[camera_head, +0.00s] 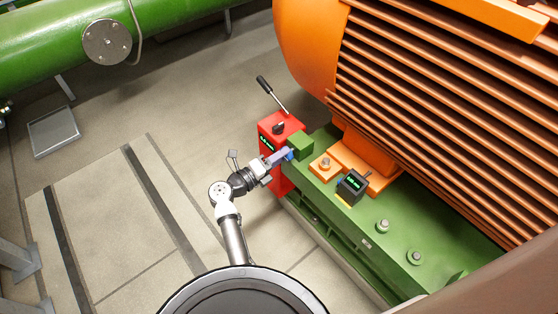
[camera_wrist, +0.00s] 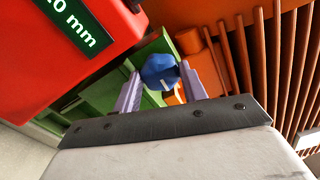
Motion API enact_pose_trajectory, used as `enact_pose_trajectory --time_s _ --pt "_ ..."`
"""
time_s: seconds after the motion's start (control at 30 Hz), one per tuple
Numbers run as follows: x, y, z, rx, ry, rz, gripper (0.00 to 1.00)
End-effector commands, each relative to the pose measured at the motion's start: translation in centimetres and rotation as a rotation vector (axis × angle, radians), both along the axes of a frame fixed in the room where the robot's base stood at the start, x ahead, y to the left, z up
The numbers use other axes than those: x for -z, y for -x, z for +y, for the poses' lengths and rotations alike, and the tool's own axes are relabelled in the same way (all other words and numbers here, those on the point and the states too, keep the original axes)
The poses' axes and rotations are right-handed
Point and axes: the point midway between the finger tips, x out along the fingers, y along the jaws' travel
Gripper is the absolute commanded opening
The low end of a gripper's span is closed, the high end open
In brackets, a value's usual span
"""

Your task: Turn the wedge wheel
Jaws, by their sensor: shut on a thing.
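The wedge wheel is a small blue knob (camera_wrist: 160,72) with a white mark on its face. It sits between the two purple fingers of my gripper (camera_wrist: 162,86) in the wrist view, and the fingers are shut on it. In the head view my gripper (camera_head: 284,156) reaches the blue wheel (camera_head: 290,155) beside a green block (camera_head: 300,145) on the green base frame. There the wheel is small and partly covered by the fingers.
A red box (camera_head: 272,138) with a lever and a green readout stands close to my gripper, also at upper left in the wrist view (camera_wrist: 90,50). A black gauge (camera_head: 352,187) sits on the green base (camera_head: 375,222). The orange finned motor (camera_head: 430,90) looms above.

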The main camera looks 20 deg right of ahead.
Motion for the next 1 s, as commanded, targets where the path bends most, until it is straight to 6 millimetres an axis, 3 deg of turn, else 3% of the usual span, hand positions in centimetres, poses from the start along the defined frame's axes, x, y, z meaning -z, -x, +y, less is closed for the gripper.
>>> enact_pose_trajectory --time_s 0.4,0.97,1.0 --pt "0.13 0.04 0.08 0.000 -0.063 -0.172 0.19" --pt "0.03 0.06 0.06 0.001 -0.072 -0.195 0.19" --pt "0.03 0.06 0.06 0.001 -0.072 -0.195 0.47"
